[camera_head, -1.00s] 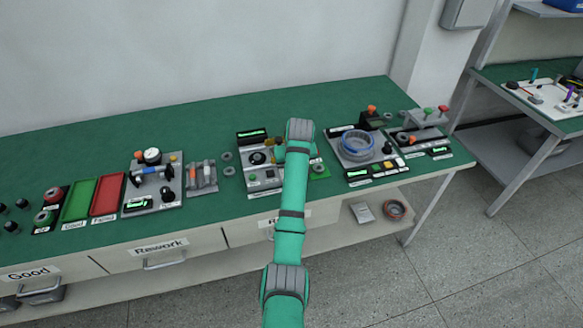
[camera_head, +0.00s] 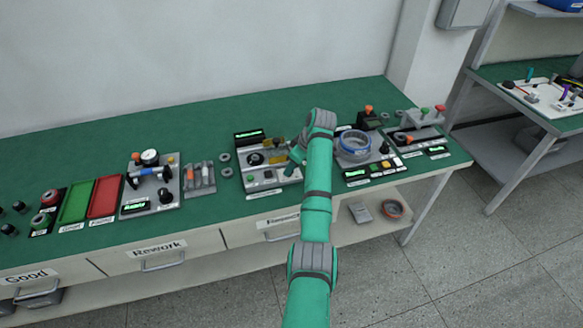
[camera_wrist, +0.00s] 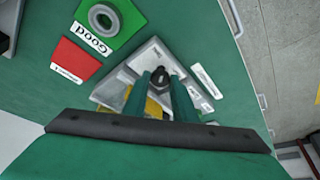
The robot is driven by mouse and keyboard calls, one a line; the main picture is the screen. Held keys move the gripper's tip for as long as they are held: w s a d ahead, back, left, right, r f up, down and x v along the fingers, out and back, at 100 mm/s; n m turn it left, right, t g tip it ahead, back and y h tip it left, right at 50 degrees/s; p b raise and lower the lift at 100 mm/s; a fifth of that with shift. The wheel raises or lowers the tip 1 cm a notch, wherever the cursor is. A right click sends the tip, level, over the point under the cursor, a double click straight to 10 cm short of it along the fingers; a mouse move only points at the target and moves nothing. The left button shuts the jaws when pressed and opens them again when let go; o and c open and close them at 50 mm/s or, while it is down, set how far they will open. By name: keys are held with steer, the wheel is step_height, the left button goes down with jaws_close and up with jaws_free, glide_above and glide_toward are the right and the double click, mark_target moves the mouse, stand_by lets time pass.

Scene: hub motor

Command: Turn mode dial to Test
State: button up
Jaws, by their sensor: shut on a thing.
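My gripper (camera_head: 290,161) is over the right part of the grey centre station (camera_head: 246,178). In the wrist view its two green fingers (camera_wrist: 168,86) close around a small dark knob, which I take to be the mode dial (camera_wrist: 170,81). The grey station plate (camera_wrist: 140,68) lies beneath it, with white labels (camera_wrist: 207,82) beside the knob. The labels are too small to read, so I cannot tell the dial's setting. In the head view my wrist and fingers hide the knob. A larger black round dial (camera_head: 255,159) stands free at the station's left.
A green Good pad with a ring (camera_wrist: 103,19) and a red pad (camera_wrist: 75,58) lie beside the station. A station with a blue-rimmed ring (camera_head: 355,145) stands right of my arm. Grey rings (camera_head: 226,171) lie on the left. The table's front edge is close.

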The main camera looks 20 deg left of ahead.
steer(key=shift+r+n, duration=0.1)
steer(key=shift+n, duration=0.3)
steer(key=shift+w, duration=0.1)
steer(key=o, duration=1)
steer(key=shift+o, duration=0.2)
steer(key=w+v, duration=0.1)
steer(key=v, duration=0.9)
steer(key=shift+s+r, duration=0.35)
steer(key=shift+s, duration=0.05)
steer(key=shift+d, duration=0.15)
steer(key=shift+d, duration=0.1)
